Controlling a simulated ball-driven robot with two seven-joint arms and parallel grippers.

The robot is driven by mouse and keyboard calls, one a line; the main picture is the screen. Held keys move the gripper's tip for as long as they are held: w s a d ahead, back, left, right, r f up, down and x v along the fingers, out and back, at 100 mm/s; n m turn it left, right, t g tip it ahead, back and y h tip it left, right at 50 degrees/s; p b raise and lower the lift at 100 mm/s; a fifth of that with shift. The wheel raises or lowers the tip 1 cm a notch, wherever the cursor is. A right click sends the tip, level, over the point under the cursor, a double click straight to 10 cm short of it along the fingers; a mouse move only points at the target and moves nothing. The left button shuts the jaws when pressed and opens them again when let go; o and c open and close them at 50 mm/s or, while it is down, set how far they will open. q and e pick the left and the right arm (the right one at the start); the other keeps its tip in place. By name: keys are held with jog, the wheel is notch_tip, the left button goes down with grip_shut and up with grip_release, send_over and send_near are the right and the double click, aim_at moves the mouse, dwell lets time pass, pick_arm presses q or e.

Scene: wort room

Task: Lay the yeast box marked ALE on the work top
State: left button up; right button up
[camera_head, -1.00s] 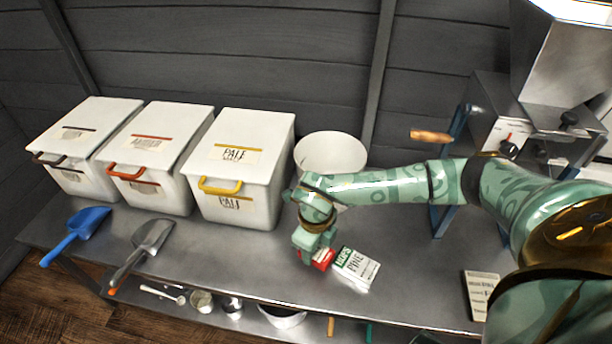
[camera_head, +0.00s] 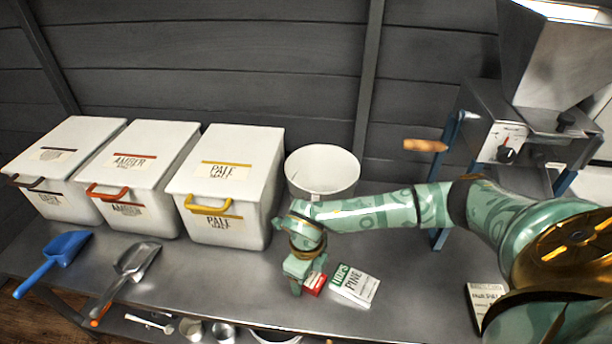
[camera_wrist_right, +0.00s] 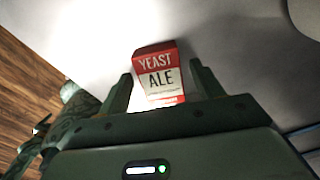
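The yeast box marked ALE (camera_wrist_right: 158,78) is red and white. In the head view the red box (camera_head: 314,284) is at the work top (camera_head: 225,285), partly hidden by my right gripper (camera_head: 303,284), and appears to rest on it. In the right wrist view the box is between the fingertips of my right gripper (camera_wrist_right: 162,82), label facing the camera. A narrow gap shows between the box and each finger, so the gripper looks open around it.
A white bucket (camera_head: 322,172) stands behind. Lidded malt bins (camera_head: 225,180), a blue scoop (camera_head: 55,260) and a metal scoop (camera_head: 130,268) are left. A mill (camera_head: 500,130) and a pale packet (camera_head: 485,300) are right.

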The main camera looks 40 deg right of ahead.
jog(key=shift+r, duration=0.25)
notch_tip(320, 180, up, 8)
jog(key=p, duration=0.4)
pick_arm(q)
jog(key=shift+n+t, duration=0.3)
jog(key=shift+n, duration=0.1)
jog(key=shift+d+r+p, duration=0.35)
jog(key=shift+r, duration=0.4)
jog(key=shift+d+r+p, duration=0.35)
jog(key=shift+r, duration=0.4)
jog(key=shift+d+r+p, duration=0.35)
jog(key=shift+r, duration=0.4)
pick_arm(e)
jog(key=shift+r, duration=1.9)
